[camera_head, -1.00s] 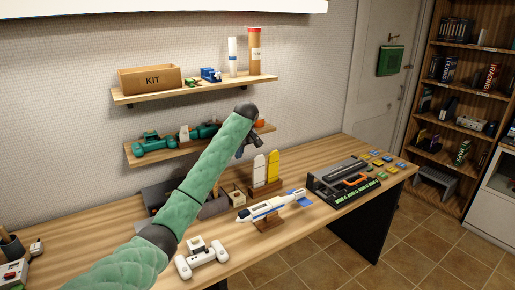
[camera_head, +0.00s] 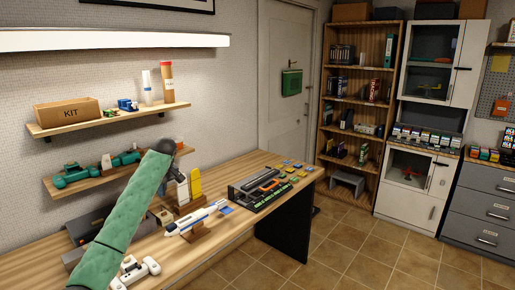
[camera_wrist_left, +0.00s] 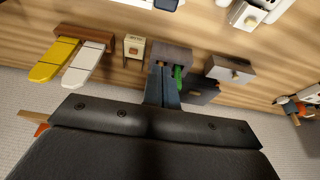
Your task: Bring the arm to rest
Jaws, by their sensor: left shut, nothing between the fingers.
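My left arm (camera_head: 135,215), in a green quilted sleeve, reaches up from the lower left over the wooden desk (camera_head: 240,178) in the head view. Its end is in front of the lower wall shelf, and the gripper there is mostly hidden behind the forearm. In the left wrist view the left gripper (camera_wrist_left: 161,72) has its fingers together with nothing between them. Behind the fingertips lie grey boxes (camera_wrist_left: 225,68) and a small green item, apart from them as far as I can tell. My right gripper is in neither view.
A white model plane (camera_head: 195,220) on a wooden stand, yellow and white upright pieces (camera_head: 195,183) and a black control panel (camera_head: 262,188) stand on the desk. Wall shelves (camera_head: 115,120) hang close behind the arm. The tiled floor (camera_head: 340,245) at right is clear.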

